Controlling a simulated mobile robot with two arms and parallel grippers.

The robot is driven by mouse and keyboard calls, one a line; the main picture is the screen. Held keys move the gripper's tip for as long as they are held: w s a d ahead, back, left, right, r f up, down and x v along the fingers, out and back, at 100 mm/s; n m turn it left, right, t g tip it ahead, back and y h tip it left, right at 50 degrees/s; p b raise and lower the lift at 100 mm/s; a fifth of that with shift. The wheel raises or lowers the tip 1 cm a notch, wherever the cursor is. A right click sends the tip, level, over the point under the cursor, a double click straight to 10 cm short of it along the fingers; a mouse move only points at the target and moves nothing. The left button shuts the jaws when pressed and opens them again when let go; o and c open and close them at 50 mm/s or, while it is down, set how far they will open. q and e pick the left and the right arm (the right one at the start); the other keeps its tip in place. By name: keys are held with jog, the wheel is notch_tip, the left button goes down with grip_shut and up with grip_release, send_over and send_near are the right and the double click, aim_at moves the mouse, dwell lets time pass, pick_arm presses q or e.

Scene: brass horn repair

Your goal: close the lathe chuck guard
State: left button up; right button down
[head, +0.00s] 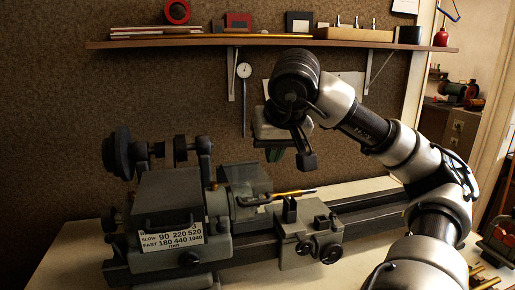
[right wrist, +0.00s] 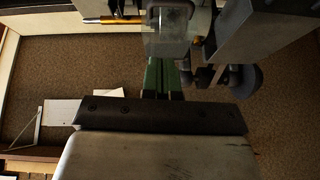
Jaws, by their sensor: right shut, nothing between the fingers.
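The lathe (head: 160,195) stands on the bench. Its chuck guard (head: 247,178), a smoky see-through cover, sits over the chuck area beside the headstock, with a dark curved handle (head: 254,201) low on its front. It looks lowered, but I cannot tell whether it is fully down. My right gripper (head: 275,154) is above and behind the guard, green fingers pointing down. In the right wrist view the fingers (right wrist: 163,78) are together and empty. The guard (right wrist: 166,44) shows just beyond their tips; I cannot tell whether they touch. My left gripper is out of view.
A brass rod (head: 292,193) sticks out right of the guard, above the carriage (head: 308,232). A shelf (head: 270,42) with tools and boxes runs along the wall, and a dial gauge (head: 243,72) hangs below it. The bench front (head: 70,252) is partly clear.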

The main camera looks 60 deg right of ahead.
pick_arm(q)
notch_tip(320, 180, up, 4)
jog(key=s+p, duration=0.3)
pick_arm(e)
notch_tip(320, 180, up, 2)
jog(key=w+g, duration=0.1)
jog(key=y+b, duration=0.1)
jog(key=b, duration=0.6)
send_over(257, 203)
jog(key=s, duration=0.1)
notch_tip(257, 203, down, 8)
jog(key=f, duration=0.2)
jog(key=f+b, duration=0.1)
jog(key=f, duration=0.1)
jog(key=shift+w+n+g, duration=0.35)
jog(key=shift+n+g, duration=0.05)
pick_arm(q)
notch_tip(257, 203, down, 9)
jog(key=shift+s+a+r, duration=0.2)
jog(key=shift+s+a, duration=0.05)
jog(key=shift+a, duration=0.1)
pick_arm(e)
jog(key=shift+w+f, duration=0.1)
jog(key=shift+f, duration=0.7)
